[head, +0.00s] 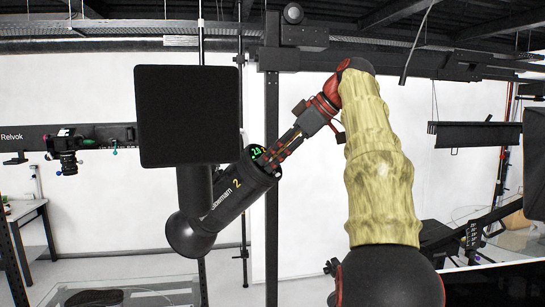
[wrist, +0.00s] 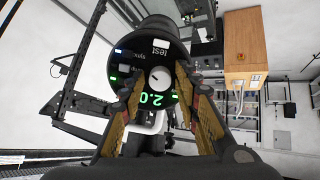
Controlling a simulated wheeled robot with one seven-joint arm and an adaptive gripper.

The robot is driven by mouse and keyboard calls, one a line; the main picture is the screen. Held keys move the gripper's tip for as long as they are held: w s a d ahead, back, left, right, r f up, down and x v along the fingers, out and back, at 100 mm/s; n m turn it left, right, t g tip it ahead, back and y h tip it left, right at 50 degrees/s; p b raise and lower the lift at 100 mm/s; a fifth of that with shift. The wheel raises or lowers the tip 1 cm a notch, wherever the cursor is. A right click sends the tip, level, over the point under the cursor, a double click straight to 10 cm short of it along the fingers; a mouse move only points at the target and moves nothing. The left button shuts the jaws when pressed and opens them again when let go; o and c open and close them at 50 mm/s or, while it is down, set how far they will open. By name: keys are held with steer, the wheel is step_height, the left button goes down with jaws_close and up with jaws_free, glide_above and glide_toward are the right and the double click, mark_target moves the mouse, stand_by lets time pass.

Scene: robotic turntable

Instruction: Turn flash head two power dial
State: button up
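Flash head two (head: 236,188) is a black cylinder marked "2", tilted, with its back panel facing up and right toward my gripper. In the wrist view the round back panel (wrist: 182,45) shows a green "2.0" display, small lights and a "test" button. The power dial (wrist: 160,78) is a small white knob with a dark mark on the panel. My gripper (wrist: 160,74) is open, one finger on each side of the dial, with gaps visible on both sides. In the head view my gripper (head: 271,161) is close to the panel; the dial is hidden there.
A black square panel (head: 188,115) hangs just left of the flash head. A dark vertical post (head: 271,100) stands behind my gripper. A camera on a rail (head: 66,150) is at the far left. A wooden cabinet (wrist: 245,48) shows in the wrist view.

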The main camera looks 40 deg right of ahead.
jaws_close()
steer(key=shift+m, duration=0.3)
steer(key=m, duration=0.4)
steer(key=shift+m, duration=2)
steer(key=shift+o, duration=1.5)
jaws_free()
